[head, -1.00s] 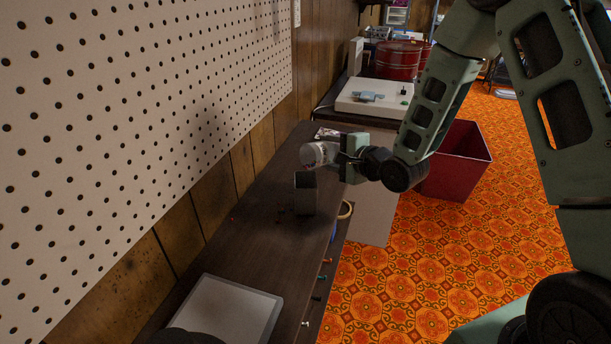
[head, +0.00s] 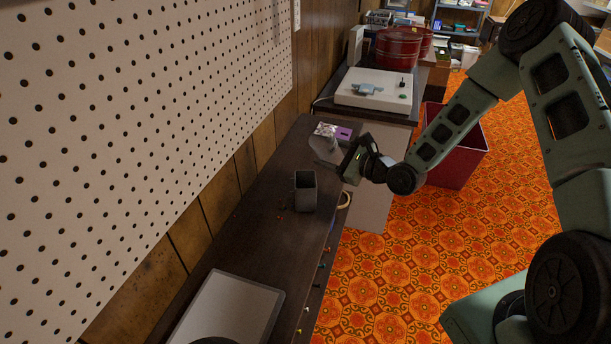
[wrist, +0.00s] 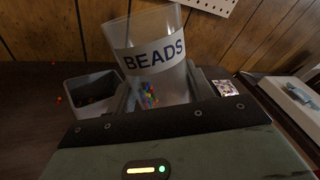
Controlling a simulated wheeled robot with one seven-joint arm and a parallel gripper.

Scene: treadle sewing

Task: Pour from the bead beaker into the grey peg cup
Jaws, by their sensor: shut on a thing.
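My gripper (head: 347,162) is shut on the clear bead beaker (head: 324,146), holding it behind the grey cup, a little tilted. In the wrist view the beaker (wrist: 152,32) carries a white BEADS label, and several coloured beads (wrist: 150,95) lie low inside it. The grey peg cup (head: 305,192) stands upright on the dark bench, apart from the beaker.
A few small red-orange beads (head: 281,207) lie on the bench (head: 245,245) left of the cup. A pale flat tray (head: 232,308) lies at the near end. A tape roll (head: 344,200) is by the bench's right edge. A pegboard wall (head: 140,120) borders the left.

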